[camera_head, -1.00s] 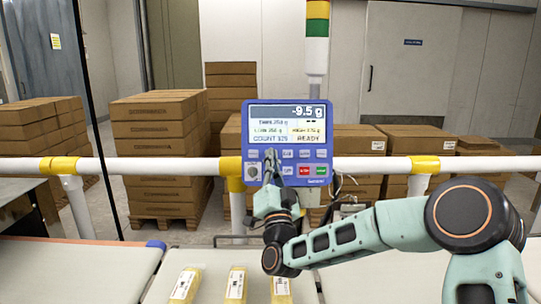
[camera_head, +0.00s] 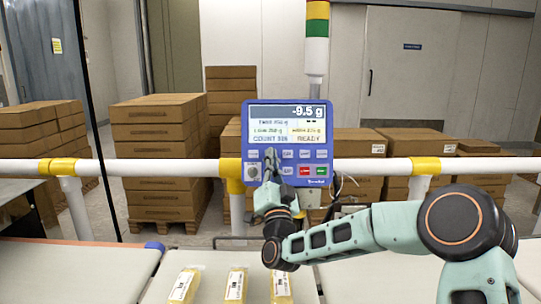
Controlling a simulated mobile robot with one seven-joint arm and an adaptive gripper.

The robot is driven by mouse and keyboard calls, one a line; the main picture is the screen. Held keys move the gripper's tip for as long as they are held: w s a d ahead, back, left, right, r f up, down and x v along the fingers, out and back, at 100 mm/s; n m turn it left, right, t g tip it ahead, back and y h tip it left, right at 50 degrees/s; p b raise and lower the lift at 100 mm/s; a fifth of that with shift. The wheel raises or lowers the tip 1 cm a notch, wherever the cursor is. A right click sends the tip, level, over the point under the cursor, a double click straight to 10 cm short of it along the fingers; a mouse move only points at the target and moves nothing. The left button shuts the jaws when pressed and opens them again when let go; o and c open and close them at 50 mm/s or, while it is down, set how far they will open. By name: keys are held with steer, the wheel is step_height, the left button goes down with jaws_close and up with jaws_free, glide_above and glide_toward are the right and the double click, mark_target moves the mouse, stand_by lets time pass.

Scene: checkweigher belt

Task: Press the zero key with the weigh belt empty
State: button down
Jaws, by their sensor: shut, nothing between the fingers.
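The blue control panel (camera_head: 327,143) stands upright behind the belts. Its screen (camera_head: 288,122) reads -9.5 g, with a COUNT line and READY below. Two rows of keys, including a red key (camera_head: 304,170) and a green key (camera_head: 321,170), lie under the screen; their labels are too small to read. My gripper (camera_head: 270,153) is shut and empty, with its tips over the left part of the key rows. I cannot tell whether they touch a key, and they hide part of the rows. Packs (camera_head: 236,285) lie on the middle belt (camera_head: 213,265) in front.
A white rail with yellow joints (camera_head: 130,167) runs behind the belts at panel height. A light tower (camera_head: 317,45) rises above the panel. Stacked cartons (camera_head: 160,150) stand behind the rail. Side belts (camera_head: 65,270) lie left and right.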

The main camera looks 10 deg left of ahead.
steer(key=shift+w+f+b, duration=0.1)
steer(key=shift+w+b, duration=0.1)
steer(key=shift+b, duration=0.2)
stand_by(0.5)
steer(key=shift+w+a, duration=0.1)
steer(key=shift+w, duration=0.1)
steer(key=shift+w+a+f+b, duration=0.1)
steer(key=shift+w+b, duration=0.3)
steer(key=shift+b, duration=0.2)
stand_by(0.5)
steer(key=shift+s, duration=0.1)
steer(key=shift+s+d+r+b, duration=0.2)
steer(key=shift+s+b, duration=0.15)
steer(key=shift+s, duration=0.35)
steer(key=s, duration=0.1)
steer(key=s+r, duration=0.1)
steer(key=s, duration=0.1)
steer(key=s+d, duration=0.1)
steer(key=shift+s+d+r+b, duration=0.1)
steer(key=shift+s+r+b, duration=0.1)
steer(key=shift+s+b, duration=0.15)
